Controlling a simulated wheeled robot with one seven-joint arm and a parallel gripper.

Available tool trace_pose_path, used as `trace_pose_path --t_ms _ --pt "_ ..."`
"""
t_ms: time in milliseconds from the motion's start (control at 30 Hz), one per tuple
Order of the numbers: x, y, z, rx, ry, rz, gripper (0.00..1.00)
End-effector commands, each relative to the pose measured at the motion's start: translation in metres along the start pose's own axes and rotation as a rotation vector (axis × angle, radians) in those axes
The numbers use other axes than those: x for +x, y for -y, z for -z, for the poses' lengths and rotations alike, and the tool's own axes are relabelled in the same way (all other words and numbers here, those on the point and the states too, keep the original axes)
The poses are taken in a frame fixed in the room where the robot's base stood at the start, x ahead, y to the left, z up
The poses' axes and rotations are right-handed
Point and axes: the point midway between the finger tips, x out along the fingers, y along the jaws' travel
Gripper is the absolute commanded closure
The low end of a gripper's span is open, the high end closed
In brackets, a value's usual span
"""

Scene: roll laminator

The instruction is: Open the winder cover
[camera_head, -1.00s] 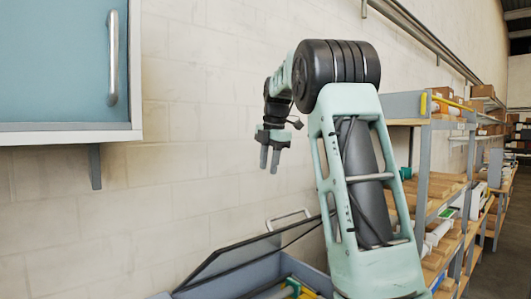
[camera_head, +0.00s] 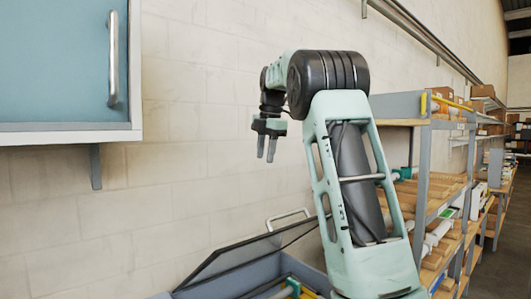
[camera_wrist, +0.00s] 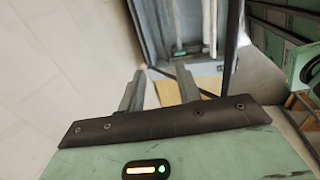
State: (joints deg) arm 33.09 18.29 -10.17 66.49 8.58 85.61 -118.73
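A dark-framed, see-through lid with a pale bar handle (camera_head: 287,217), apparently the winder cover (camera_head: 225,262), stands tilted up at the back of a grey-blue box, near the wall. The lid's lower part runs out of the picture and my arm hides its right end. My gripper (camera_head: 266,158) hangs in the air above the handle, fingers pointing down, touching nothing. In the wrist view my gripper (camera_wrist: 160,88) has its two fingers apart with nothing between them.
The open box (camera_head: 265,270) holds rods, which also show in the wrist view. A blue wall cabinet (camera_head: 55,65) with a vertical handle hangs at upper left. Shelves (camera_head: 440,190) of rolls and boards stand at right. The wall between is bare.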

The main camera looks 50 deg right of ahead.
Motion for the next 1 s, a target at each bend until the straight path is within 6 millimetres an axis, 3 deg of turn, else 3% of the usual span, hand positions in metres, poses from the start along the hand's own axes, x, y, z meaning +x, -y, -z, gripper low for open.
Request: trace_pose_path --t_ms 33,133,233,367,500,600,700,833,1000 --pt "0.000 0.000 0.000 0.000 0.000 0.000 0.72" --pt "0.005 0.001 -0.008 0.010 0.022 -0.012 0.99" --pt "0.020 0.006 -0.040 0.046 0.118 -0.060 1.00" --pt "0.041 0.023 -0.119 0.111 0.365 -0.178 1.00" --pt "0.040 0.054 -0.209 0.130 0.684 -0.320 1.00" --pt "0.030 0.079 -0.258 0.097 0.897 -0.410 1.00" --pt "0.018 0.104 -0.291 0.025 1.087 -0.492 1.00" --pt "0.008 0.136 -0.313 -0.122 1.291 -0.590 1.00" --pt "0.015 0.174 -0.310 -0.384 1.458 -0.706 1.00"
